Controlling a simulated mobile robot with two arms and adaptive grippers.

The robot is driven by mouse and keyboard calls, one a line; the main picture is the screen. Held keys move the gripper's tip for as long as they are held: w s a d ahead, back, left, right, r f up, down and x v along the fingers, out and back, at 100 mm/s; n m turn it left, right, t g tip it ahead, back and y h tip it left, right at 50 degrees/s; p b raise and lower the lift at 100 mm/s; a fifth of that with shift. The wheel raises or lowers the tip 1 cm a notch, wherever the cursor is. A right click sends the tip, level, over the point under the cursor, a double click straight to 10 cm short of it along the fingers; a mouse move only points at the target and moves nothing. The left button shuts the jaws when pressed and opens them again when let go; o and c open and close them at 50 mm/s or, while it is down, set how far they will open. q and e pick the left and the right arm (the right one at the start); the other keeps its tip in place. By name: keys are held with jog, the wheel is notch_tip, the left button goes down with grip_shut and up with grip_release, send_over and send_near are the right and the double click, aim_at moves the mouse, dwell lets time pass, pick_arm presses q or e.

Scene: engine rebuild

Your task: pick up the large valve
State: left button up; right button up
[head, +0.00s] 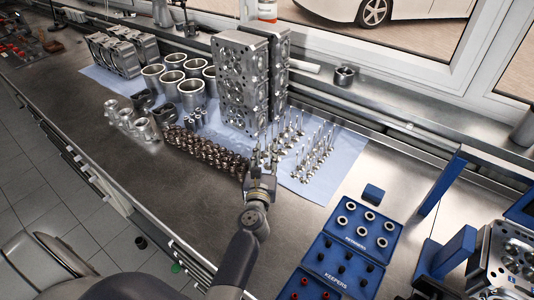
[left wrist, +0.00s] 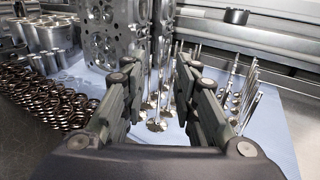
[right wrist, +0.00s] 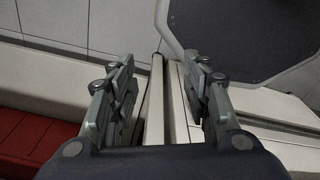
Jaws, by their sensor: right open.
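Several metal valves stand heads down, stems up, on a light blue mat (head: 349,150). In the left wrist view one cluster of valves (left wrist: 156,124) shows between my left fingers, and another cluster (left wrist: 243,98) stands to the right. I cannot tell for sure which valve is the large one. My left gripper (head: 263,160) is open at the near edge of the valves; its fingers (left wrist: 160,75) reach out on both sides of the nearer cluster, with no valve clamped. My right gripper (right wrist: 160,80) is open and empty, away from the bench top.
Coil springs (head: 205,150) stand left of my left gripper. Tall cylinder heads (head: 240,85) rise behind the valves, with cylinder liners (head: 191,95) to their left. Blue trays (head: 345,262) lie at the near right. Bare bench shows in front of the springs.

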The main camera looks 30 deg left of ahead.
pick_arm(q)
jog(key=b, duration=0.4)
send_near(269, 164)
jog(key=w+r, duration=0.1)
jog(key=w+a+r, duration=0.1)
jog(key=r, duration=0.1)
jog(key=shift+w+r, duration=0.3)
jog(key=shift+w+a, duration=0.2)
jog(key=shift+w, duration=0.15)
jog(key=shift+w+a, duration=0.2)
jog(key=shift+w, duration=0.3)
jog(key=shift+w+a, duration=0.15)
jog(key=shift+w, duration=0.35)
jog(key=x, duration=0.4)
jog(key=shift+w+a+p, duration=0.1)
jog(key=shift+w+p, duration=0.2)
jog(key=shift+w, duration=0.05)
pick_arm(e)
jog(key=f, duration=0.4)
jog(key=shift+s+d+f, duration=0.1)
jog(key=shift+d, duration=0.1)
pick_arm(q)
jog(key=shift+c, duration=0.4)
pick_arm(e)
jog(key=shift+d, duration=0.15)
pick_arm(q)
grip_shut()
pick_arm(e)
jog(key=shift+s+d, duration=0.1)
jog(key=shift+d, duration=0.1)
